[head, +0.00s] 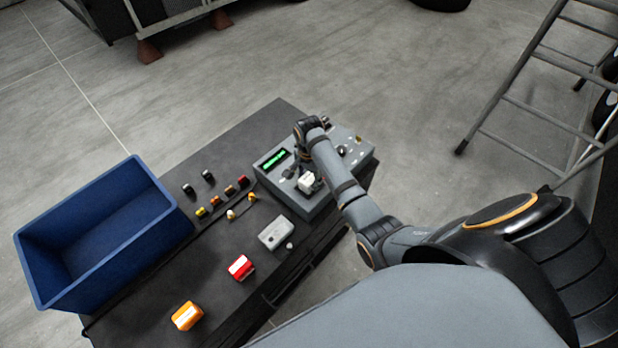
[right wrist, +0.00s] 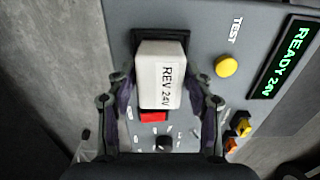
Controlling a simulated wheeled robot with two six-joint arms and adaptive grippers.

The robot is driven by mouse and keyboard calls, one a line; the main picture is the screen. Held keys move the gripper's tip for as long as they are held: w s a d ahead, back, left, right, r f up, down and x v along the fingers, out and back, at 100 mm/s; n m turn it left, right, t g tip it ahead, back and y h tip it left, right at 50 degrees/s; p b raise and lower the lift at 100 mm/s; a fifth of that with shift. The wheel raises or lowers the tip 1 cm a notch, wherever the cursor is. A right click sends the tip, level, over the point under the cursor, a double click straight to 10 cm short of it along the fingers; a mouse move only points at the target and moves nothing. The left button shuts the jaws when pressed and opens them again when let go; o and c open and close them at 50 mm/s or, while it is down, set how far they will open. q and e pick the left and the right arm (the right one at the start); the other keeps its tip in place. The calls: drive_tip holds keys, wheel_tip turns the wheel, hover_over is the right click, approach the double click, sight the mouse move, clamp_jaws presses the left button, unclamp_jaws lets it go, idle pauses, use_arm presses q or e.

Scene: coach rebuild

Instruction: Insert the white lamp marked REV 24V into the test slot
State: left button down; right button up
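The white lamp (right wrist: 160,80) marked REV 24V is between the two fingers of my right gripper (right wrist: 160,92) in the right wrist view. The gripper looks shut on its sides. The lamp is at the dark test slot (right wrist: 183,38), covering most of it; how deep it sits cannot be told. In the head view the white lamp (head: 306,182) is over the grey test box (head: 321,204), below my right gripper (head: 303,168). The box's green display (right wrist: 284,72) reads READY 24V. My left gripper is not in view.
A yellow button (right wrist: 226,66) is beside the TEST label. A blue bin (head: 150,176) stands at the left of the dark table (head: 222,283). A red lamp (head: 241,267), an orange lamp (head: 186,316), a light grey block (head: 275,233) and several small coloured parts lie on the table.

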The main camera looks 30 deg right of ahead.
sight(309, 177)
drive_tip(key=shift+r+p, duration=0.3)
drive_tip(key=shift+r, duration=1.05)
wheel_tip(309, 177, up, 8)
drive_tip(key=shift+r, duration=0.2)
